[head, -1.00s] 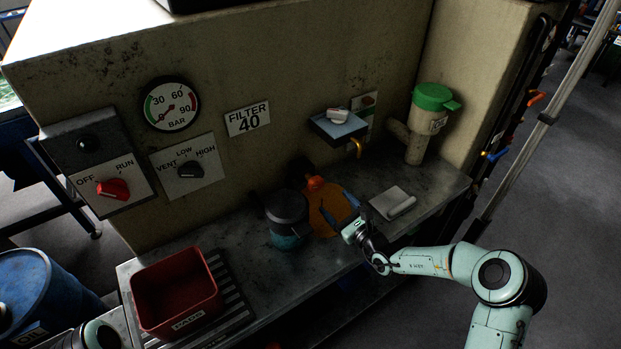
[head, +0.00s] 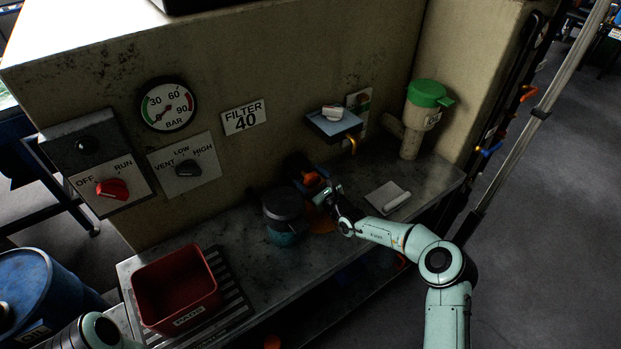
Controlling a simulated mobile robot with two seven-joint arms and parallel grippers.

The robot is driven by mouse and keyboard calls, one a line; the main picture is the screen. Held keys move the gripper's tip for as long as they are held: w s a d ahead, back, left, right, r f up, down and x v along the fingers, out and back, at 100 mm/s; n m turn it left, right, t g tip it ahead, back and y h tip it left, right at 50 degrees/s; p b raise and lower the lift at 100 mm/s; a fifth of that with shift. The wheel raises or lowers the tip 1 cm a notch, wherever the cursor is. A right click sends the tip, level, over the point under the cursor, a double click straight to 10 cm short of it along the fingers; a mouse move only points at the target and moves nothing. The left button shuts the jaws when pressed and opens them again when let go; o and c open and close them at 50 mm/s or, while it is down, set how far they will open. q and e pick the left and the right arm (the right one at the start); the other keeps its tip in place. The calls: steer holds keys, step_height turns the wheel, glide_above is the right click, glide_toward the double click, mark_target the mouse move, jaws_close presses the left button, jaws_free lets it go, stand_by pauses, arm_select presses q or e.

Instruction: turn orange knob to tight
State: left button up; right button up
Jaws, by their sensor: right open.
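The orange knob (head: 311,179) sits low against the back wall above the bench, over a flat orange plate or patch (head: 319,221) beside a dark-lidded teal pot (head: 285,217). My right gripper (head: 308,186) is open, with its fingers at the knob in the head view. The fingers and wrist partly cover the knob. I cannot tell whether the fingers touch it or stand around it. Any marking for tight is too small or hidden to read. Part of my left arm shows at the bottom left, but its gripper is not in view.
A red bin (head: 176,292) stands on the bench at the front left. A blue tray (head: 334,124) juts from the wall above, and a green-capped oil filler (head: 428,95) stands at the right.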

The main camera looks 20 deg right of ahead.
steer(key=c, duration=1)
